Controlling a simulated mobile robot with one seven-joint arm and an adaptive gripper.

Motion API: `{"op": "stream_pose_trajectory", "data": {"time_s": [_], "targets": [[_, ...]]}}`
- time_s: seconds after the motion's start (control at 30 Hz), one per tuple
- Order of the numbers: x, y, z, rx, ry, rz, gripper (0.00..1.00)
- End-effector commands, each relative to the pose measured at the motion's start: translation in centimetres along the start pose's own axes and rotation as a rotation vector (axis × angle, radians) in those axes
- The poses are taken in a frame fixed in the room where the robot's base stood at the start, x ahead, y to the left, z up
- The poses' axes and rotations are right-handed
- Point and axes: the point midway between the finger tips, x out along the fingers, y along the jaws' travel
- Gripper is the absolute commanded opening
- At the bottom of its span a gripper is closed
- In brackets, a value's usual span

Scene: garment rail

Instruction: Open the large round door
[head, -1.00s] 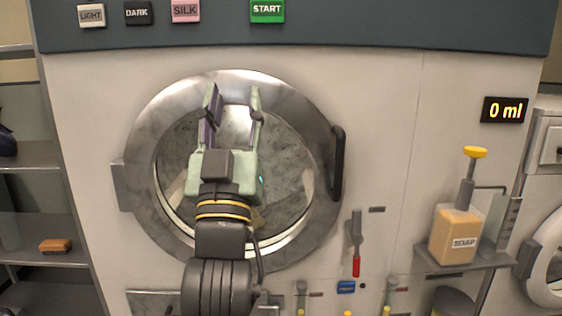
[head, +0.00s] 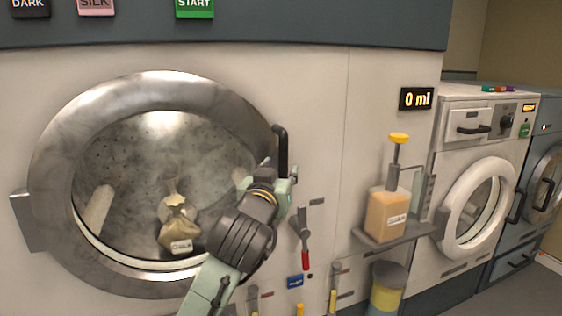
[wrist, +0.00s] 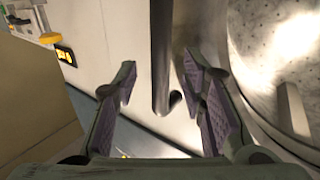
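The large round door (head: 52,130) has a metal ring and a glass window, with a hinge block at its left, and looks closed in the head view. Its dark upright handle (head: 282,150) is at the ring's right edge. My gripper (head: 277,170) is at the handle in the head view, its fingers partly hidden by my arm. In the wrist view my gripper (wrist: 162,82) is open, and the handle (wrist: 161,55) runs between the two purple-padded fingers. A gap shows on both sides of the handle, so neither finger appears to touch it.
A lever with a red grip (head: 305,245) hangs below the handle. A soap pump bottle (head: 387,212) stands on a shelf to the right, above a bin (head: 387,285). A smaller white washer (head: 475,205) is farther right. A labelled sack (head: 178,235) shows through the door window.

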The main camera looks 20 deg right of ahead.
Motion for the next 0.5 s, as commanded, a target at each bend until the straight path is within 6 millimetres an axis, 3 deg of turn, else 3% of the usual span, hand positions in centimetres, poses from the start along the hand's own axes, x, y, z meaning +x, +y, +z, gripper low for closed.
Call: {"op": "stream_pose_trajectory", "data": {"time_s": [0.2,0.5], "targets": [[3.4,0.0,-0.2,0.001,0.000,0.001,0.38],[4.6,0.0,-0.1,0.001,0.003,-0.001,0.38]]}}
